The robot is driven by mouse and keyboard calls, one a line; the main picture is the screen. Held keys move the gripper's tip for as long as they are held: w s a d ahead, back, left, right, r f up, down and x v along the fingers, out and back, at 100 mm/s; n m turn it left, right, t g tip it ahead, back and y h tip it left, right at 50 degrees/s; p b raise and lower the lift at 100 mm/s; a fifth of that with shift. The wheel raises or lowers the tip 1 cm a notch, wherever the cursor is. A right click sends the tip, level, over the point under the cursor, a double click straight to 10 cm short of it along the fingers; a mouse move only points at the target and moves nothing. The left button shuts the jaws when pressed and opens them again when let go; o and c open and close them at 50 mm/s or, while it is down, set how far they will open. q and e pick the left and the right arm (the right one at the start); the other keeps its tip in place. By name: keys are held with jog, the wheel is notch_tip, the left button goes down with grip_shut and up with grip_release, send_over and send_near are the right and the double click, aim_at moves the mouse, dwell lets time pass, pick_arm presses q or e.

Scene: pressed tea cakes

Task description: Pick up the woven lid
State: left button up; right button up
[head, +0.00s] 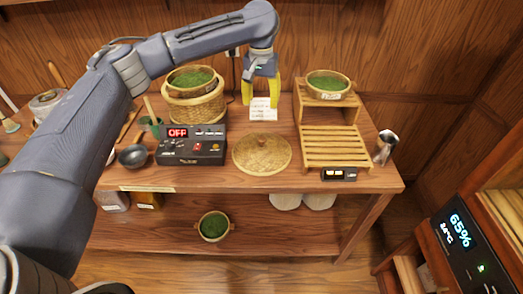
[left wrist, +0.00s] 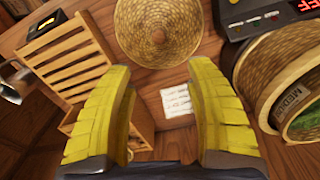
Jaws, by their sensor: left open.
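The woven lid (head: 262,154) is a round tan disc lying flat on the wooden table, between the black control box and the slatted rack. In the left wrist view the lid (left wrist: 158,30) shows at the top, its upper edge cut off. My left gripper (head: 262,92) has yellow fingers pointing down over the back of the table, behind the lid. In the left wrist view the left gripper (left wrist: 162,95) is open and empty, its fingers wide apart and clear of the lid. My right gripper is not in view.
A woven basket (head: 194,106) with a green-filled sieve stands left of my gripper. The control box (head: 192,146) reads OFF. A slatted wooden rack (head: 334,146) with another sieve (head: 328,82) stands right. A white card (head: 263,114) lies behind the lid. A metal cup (head: 386,142) stands near the right edge.

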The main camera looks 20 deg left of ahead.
aim_at(262, 139)
pick_arm(q)
notch_tip(262, 139, down, 17)
jog(key=shift+s+d+f, duration=0.1)
jog(key=shift+d, duration=0.05)
dwell(0.9)
grip_shut()
dwell(0.3)
